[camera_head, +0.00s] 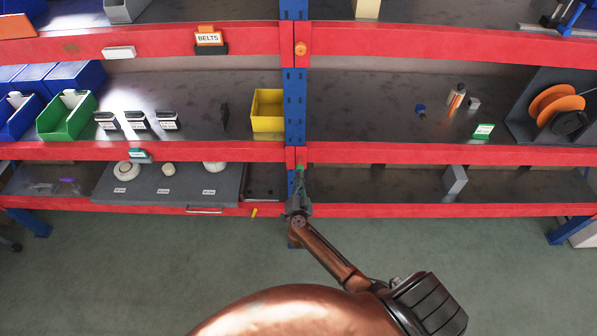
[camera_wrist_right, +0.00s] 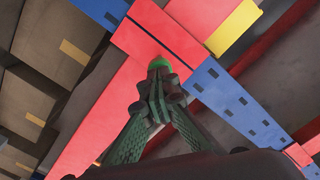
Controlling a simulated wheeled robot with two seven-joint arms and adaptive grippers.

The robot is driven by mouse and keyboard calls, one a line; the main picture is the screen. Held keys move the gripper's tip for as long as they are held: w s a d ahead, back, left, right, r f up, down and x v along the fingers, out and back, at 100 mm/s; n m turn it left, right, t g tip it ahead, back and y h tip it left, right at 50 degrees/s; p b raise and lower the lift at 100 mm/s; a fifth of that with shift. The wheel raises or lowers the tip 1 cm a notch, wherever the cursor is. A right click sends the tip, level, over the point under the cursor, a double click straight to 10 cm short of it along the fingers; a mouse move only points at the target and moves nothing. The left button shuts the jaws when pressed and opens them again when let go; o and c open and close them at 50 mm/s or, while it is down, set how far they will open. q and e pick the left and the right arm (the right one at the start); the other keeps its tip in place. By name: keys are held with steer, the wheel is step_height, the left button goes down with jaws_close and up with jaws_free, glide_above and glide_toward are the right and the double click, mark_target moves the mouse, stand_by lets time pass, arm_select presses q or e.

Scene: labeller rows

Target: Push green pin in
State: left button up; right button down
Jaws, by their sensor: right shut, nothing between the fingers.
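The green pin (camera_head: 299,167) is at the blue upright where the middle red beam meets it, just beyond my right fingertips. It also shows in the right wrist view as a rounded green head (camera_wrist_right: 159,63) against the red beam, partly hidden by the fingers. My right gripper (camera_head: 299,185) is shut and empty, its tips pointing at the pin. In the right wrist view the closed fingertips (camera_wrist_right: 156,85) are at or very near the pin's head; I cannot tell whether they touch. How deep the pin sits is hidden. My left gripper is out of view.
An orange pin (camera_head: 301,48) sits on the upper beam at the same upright (camera_head: 294,105). A yellow bin (camera_head: 267,124) stands on the middle shelf beside the upright. A grey drawer (camera_head: 166,196) is lower left. A small yellow piece (camera_head: 254,212) is at the lower beam.

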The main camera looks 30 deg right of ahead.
steer(key=shift+p+x, duration=0.3)
steer(key=shift+x, duration=1.25)
stand_by(0.9)
steer(key=shift+a, duration=0.1)
steer(key=p+v, duration=0.3)
steer(key=v, duration=0.2)
stand_by(0.7)
